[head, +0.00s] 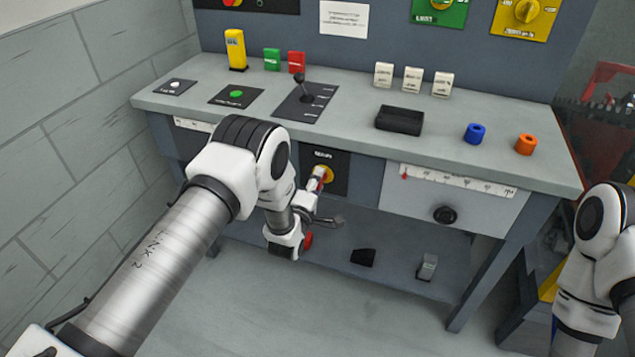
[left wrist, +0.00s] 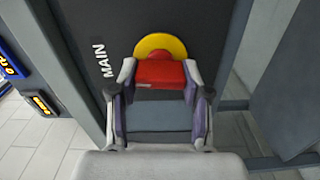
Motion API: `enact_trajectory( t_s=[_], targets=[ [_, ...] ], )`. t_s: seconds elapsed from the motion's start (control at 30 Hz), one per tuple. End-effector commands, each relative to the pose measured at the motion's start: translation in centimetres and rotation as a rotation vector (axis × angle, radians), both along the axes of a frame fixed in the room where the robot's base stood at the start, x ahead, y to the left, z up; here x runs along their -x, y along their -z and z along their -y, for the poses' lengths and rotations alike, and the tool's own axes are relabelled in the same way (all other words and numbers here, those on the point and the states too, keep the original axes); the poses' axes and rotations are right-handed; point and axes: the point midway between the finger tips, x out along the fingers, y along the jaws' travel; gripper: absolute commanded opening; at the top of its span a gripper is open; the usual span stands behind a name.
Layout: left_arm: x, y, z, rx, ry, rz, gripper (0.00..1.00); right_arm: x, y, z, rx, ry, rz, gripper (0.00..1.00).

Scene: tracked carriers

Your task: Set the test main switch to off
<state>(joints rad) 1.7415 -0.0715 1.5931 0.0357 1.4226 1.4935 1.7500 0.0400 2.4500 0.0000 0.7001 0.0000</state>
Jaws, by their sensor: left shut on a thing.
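The main switch shows in the left wrist view as a red handle (left wrist: 160,74) in front of a yellow disc (left wrist: 160,44), on a dark plate (left wrist: 85,25) lettered MAIN. In the head view, the yellow and red switch (head: 327,173) is on a black plate (head: 340,160) on the bench front, partly hidden by my gripper. My left gripper (head: 318,186) is at the switch. Its two fingers (left wrist: 159,82) are shut on the red handle, one on each side. My right arm is at the right edge of the head view, with its gripper out of view.
Right of the switch is a drawer-like panel with a black knob (head: 445,214). A lower shelf (head: 395,270) holds small items.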

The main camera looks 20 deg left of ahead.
Motion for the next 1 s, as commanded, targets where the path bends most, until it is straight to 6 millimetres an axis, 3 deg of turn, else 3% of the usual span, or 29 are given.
enact_trajectory(
  t_s=[0.7,0.73,0.77,0.8,1.0],
  targets=[
    [-0.05,-0.03,-0.19,0.086,-0.005,-0.001,0.13,0.00,0.02,0.00,0.000,0.000,0.000,0.40],
    [-0.05,-0.03,-0.20,0.086,-0.005,-0.002,0.58,0.00,0.02,0.00,0.000,0.000,0.000,0.40],
    [-0.05,-0.03,-0.19,0.086,-0.005,-0.002,0.69,0.00,0.02,0.00,0.000,0.000,0.000,0.40],
    [-0.04,-0.02,-0.18,0.085,-0.005,-0.002,0.73,0.00,0.02,0.00,0.000,0.000,0.000,0.40],
    [-0.01,0.02,-0.09,0.085,-0.003,-0.003,0.73,0.00,0.03,0.00,0.000,0.000,0.000,0.40]
  ],
)
